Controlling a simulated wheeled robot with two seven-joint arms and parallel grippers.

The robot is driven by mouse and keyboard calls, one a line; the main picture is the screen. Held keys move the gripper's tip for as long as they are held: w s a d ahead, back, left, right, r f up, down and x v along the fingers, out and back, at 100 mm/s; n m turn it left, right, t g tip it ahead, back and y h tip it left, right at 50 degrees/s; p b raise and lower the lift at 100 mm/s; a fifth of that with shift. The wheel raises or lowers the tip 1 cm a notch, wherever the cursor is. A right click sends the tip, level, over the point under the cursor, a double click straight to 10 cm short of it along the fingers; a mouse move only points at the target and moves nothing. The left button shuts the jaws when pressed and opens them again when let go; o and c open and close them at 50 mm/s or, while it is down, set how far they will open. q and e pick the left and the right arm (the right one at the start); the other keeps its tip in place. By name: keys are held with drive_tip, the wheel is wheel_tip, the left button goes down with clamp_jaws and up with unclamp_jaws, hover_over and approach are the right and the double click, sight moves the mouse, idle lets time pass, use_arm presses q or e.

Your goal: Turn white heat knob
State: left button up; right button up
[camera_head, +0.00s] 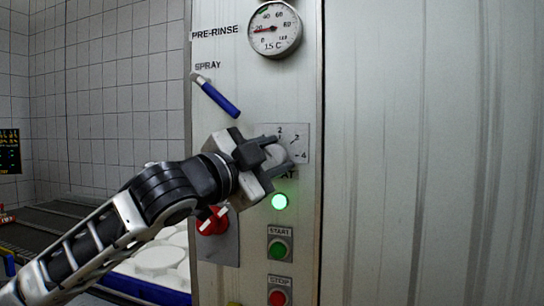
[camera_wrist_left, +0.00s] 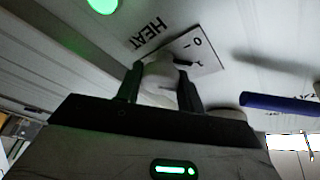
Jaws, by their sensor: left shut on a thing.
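The white heat knob (camera_head: 276,156) sits on a pale numbered plate (camera_head: 301,145) on the steel panel, above a lit green lamp (camera_head: 279,202). My left gripper (camera_head: 272,158) comes in from the left and is shut on the knob, with one finger above and one below it. In the left wrist view the knob (camera_wrist_left: 160,80) is between the two dark fingers of the gripper (camera_wrist_left: 160,88), beside the HEAT label. The gripper hides part of the knob and label in the head view. My right gripper is not in view.
A blue-handled spray lever (camera_head: 219,100) and a round gauge (camera_head: 274,29) are above. A red knob (camera_head: 212,220) is below the left wrist. The green start button (camera_head: 278,248) and red stop button (camera_head: 278,297) are lower. White moulds (camera_head: 158,260) stand lower left.

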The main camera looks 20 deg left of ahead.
use_arm(q)
drive_tip(key=m+g, duration=0.2)
drive_tip(key=m, duration=0.2)
drive_tip(key=shift+m, duration=0.3)
drive_tip(key=m+g+y, duration=0.1)
drive_tip(key=m, duration=0.2)
drive_tip(key=shift+m, duration=0.3)
drive_tip(key=shift+y, duration=0.3)
drive_tip(key=o, duration=1)
